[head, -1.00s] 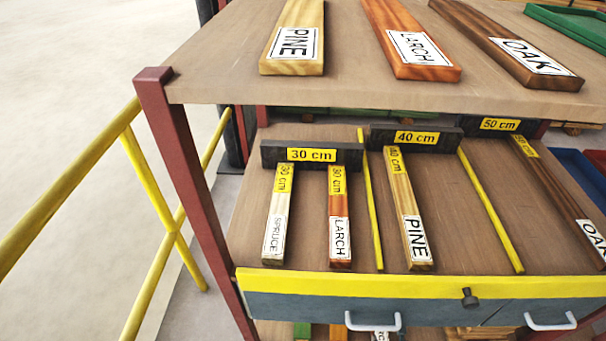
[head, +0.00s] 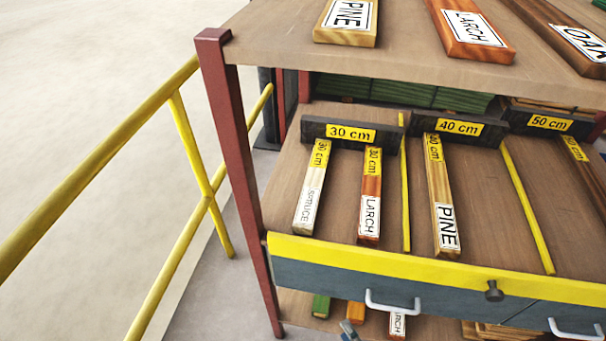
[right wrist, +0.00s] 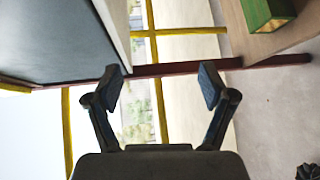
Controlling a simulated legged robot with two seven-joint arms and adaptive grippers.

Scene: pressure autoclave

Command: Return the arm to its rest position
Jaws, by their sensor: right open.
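My right gripper (right wrist: 161,84) is open and empty in the right wrist view, its two dark fingers spread apart. In the head view only a small grey-blue tip of my right gripper (head: 348,330) shows at the bottom edge, below the drawer front (head: 400,285) and by the lower shelf. The red post (right wrist: 175,70) of the rack passes behind the fingers in the right wrist view. My left gripper is not in view.
The top shelf (head: 290,40) and the tilted drawer carry labelled wood pieces. White handles (head: 393,308) stick out from the drawer front. A green block (right wrist: 266,12) lies on the lower shelf. A yellow railing (head: 100,150) stands left; open floor lies beyond it.

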